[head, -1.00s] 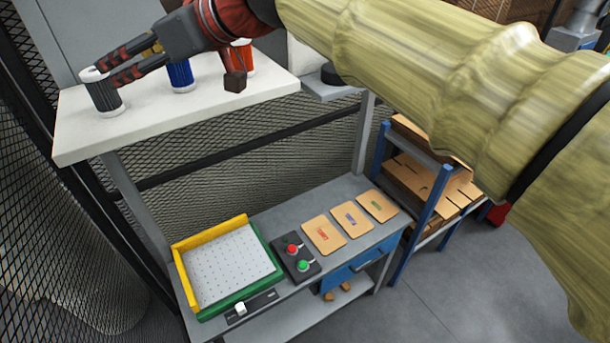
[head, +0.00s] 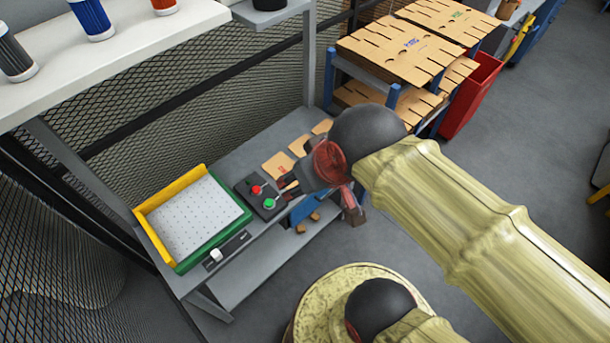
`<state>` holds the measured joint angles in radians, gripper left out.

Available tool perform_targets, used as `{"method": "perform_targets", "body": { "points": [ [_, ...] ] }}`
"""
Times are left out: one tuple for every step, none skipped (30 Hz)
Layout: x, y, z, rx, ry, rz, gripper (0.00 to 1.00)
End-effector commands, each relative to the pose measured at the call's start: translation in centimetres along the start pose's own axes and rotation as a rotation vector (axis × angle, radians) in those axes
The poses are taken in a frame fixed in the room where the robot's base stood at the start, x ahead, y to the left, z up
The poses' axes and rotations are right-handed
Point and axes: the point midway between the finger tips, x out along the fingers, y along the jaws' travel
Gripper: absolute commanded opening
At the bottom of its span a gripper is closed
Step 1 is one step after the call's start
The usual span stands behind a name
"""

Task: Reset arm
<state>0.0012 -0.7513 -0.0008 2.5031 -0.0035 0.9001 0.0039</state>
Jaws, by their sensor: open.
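My gripper (head: 289,180) is low over the lower bench, in front of the cardboard cards and just right of the black control box (head: 262,194). Its fingers are small and partly hidden by my wrist; they are open and no object shows between them. My arm, in a yellowish sleeve, comes in from the right. A black can (head: 15,58), a blue can (head: 92,18) and an orange can (head: 163,5) stand apart on the white upper shelf (head: 130,70). The black and orange cans are cut by the picture edges.
A perforated tray (head: 195,215) with yellow and green edges sits on the lower bench. Several cards (head: 278,166) lie behind my gripper. A blue rack (head: 331,85) with flat cardboard and a red bin (head: 470,95) stand at the right. Mesh fencing is at the left.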

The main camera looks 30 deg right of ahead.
Motion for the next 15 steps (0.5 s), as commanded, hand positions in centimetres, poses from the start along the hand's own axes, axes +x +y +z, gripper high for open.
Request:
{"method": "perform_targets", "body": {
  "points": [
    [0.0,0.0,0.0,-0.001,0.000,-0.001,0.53],
    [0.0,0.0,-0.1,-0.001,0.000,-0.001,0.53],
    [0.0,0.0,-0.1,-0.001,0.000,-0.001,0.53],
    [0.0,-0.1,-0.1,-0.001,0.000,-0.002,0.53],
    [0.0,-0.1,0.0,-0.002,0.000,-0.002,0.53],
    [0.2,-0.1,0.0,-0.002,0.001,-0.002,0.53],
    [0.3,-0.1,0.1,-0.002,0.001,-0.002,0.53],
    [0.5,-0.1,0.2,-0.002,0.001,-0.002,0.53],
    [0.8,-0.1,0.4,-0.002,0.001,-0.002,0.53],
    [1.2,-0.1,0.6,-0.002,0.001,-0.002,0.53],
    [1.6,-0.1,0.8,-0.002,0.001,-0.003,0.53],
    [2.2,-0.1,1.1,-0.002,0.001,-0.003,0.53],
    [2.7,-0.1,1.4,-0.002,0.001,-0.003,0.53],
    [3.3,-0.1,1.7,-0.003,0.001,-0.003,0.53],
    [4.2,-0.1,2.1,-0.003,0.000,-0.003,0.53]
  ]
}}
